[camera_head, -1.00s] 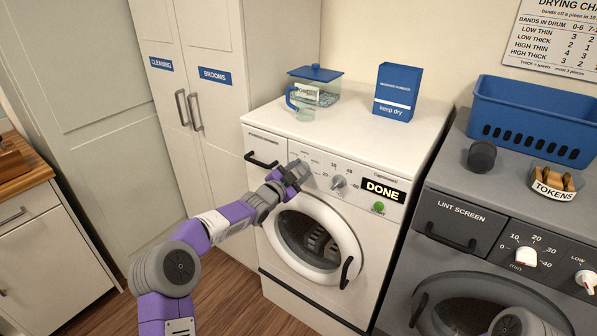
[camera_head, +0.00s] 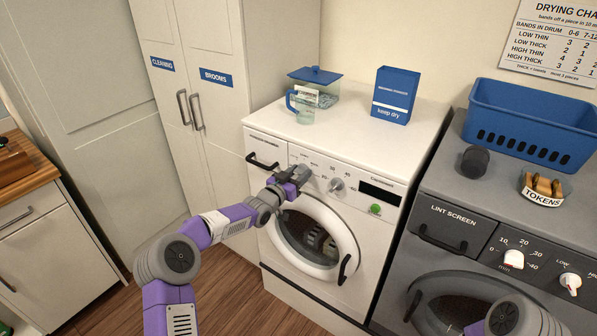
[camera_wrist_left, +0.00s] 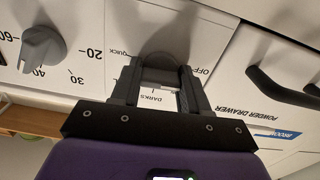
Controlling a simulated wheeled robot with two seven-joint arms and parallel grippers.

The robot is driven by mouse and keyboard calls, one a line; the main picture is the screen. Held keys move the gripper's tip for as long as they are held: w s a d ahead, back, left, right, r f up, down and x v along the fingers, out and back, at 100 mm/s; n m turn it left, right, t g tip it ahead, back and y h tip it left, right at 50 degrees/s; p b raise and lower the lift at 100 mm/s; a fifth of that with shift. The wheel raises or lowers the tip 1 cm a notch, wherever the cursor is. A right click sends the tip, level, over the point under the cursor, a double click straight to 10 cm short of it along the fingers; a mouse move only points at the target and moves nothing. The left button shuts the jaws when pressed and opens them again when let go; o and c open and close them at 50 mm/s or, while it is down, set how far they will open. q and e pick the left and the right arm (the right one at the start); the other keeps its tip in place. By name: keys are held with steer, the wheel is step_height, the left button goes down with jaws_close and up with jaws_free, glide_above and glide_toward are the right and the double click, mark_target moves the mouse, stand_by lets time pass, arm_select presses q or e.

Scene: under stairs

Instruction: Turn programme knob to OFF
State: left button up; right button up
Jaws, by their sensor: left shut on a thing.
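The white washing machine (camera_head: 300,256) stands in the middle of the head view. My left gripper (camera_head: 298,174) is at its control panel, shut on the programme knob, which is mostly hidden there. In the left wrist view the grey, round programme knob (camera_wrist_left: 178,42) sits between the fingers of my left gripper (camera_wrist_left: 165,75). The labels OFF, QUICK and DARKS show around it. I cannot tell exactly where its pointer stands. The panel display (camera_head: 380,193) is dark. My right gripper is not in view.
A second, numbered knob (camera_head: 336,185) sits right of my gripper, also in the left wrist view (camera_wrist_left: 42,50). The green button (camera_head: 375,209), powder drawer handle (camera_head: 262,162) and door handle (camera_head: 344,270) stand nearby. A grey dryer (camera_head: 440,190) is at the right.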

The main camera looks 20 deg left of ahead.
arm_select(q)
steer(key=shift+n, duration=0.5)
steer(key=o, duration=1.1)
steer(key=shift+c, duration=0.2)
steer(key=v, duration=0.7)
steer(key=shift+s+p, duration=0.3)
steer(key=shift+p, duration=0.05)
steer(key=shift+a, duration=0.1)
